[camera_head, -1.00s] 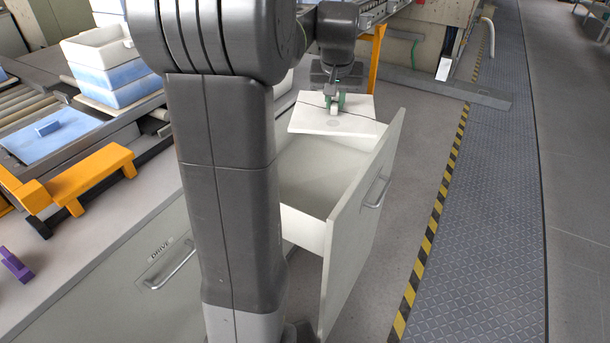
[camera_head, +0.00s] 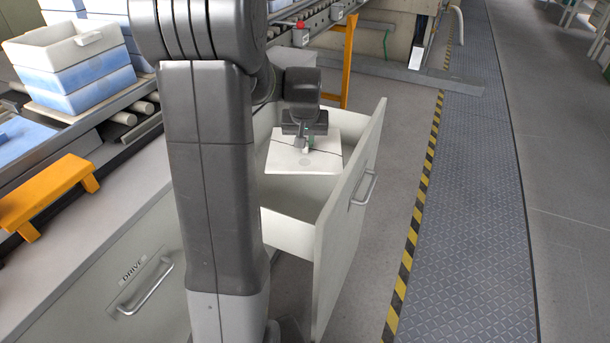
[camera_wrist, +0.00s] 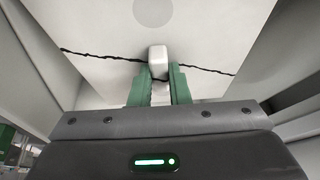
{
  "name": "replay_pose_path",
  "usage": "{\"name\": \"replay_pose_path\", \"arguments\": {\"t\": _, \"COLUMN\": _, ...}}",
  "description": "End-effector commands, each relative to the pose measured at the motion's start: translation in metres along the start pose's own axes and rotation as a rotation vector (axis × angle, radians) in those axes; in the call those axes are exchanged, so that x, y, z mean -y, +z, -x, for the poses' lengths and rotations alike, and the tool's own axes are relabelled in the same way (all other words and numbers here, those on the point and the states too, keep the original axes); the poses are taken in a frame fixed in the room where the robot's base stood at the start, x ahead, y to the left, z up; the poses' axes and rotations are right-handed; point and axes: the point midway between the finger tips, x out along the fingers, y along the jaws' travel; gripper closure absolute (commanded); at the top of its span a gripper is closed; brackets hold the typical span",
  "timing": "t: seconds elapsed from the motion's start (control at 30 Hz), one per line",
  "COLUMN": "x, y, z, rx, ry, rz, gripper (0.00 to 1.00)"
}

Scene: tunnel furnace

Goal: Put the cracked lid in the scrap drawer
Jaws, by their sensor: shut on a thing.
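The cracked lid (camera_head: 292,160) is a white square plate with a dark crack line across it. It is inside the outline of the open drawer (camera_head: 290,232), near its far end; its exact height above the drawer floor is hard to tell. My gripper (camera_head: 305,147) is above the lid, shut on its small knob. In the wrist view the green fingers of my gripper (camera_wrist: 158,85) close on the pale knob, and the crack runs across the lid (camera_wrist: 95,35) on both sides of it.
A second, shut drawer marked DRIVE (camera_head: 150,290) is at the lower left. White-and-blue bins (camera_head: 75,75) and an orange stand (camera_head: 45,195) are on the left. The floor right of the open drawer, with a yellow-black stripe (camera_head: 415,215), is clear.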

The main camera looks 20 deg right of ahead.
Motion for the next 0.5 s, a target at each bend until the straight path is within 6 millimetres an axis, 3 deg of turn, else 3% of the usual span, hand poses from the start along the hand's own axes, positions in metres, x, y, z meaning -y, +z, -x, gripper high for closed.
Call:
{"name": "replay_pose_path", "arguments": {"t": 0.03, "x": 0.0, "y": 0.007, "z": -0.015, "rx": 0.004, "ry": 0.0, "rz": 0.0, "gripper": 1.0}}
{"name": "replay_pose_path", "arguments": {"t": 0.2, "x": 0.0, "y": 0.02, "z": -0.049, "rx": 0.002, "ry": 0.0, "rz": 0.001, "gripper": 1.0}}
{"name": "replay_pose_path", "arguments": {"t": 0.5, "x": 0.0, "y": 0.029, "z": -0.071, "rx": 0.0, "ry": 0.0, "rz": 0.001, "gripper": 1.0}}
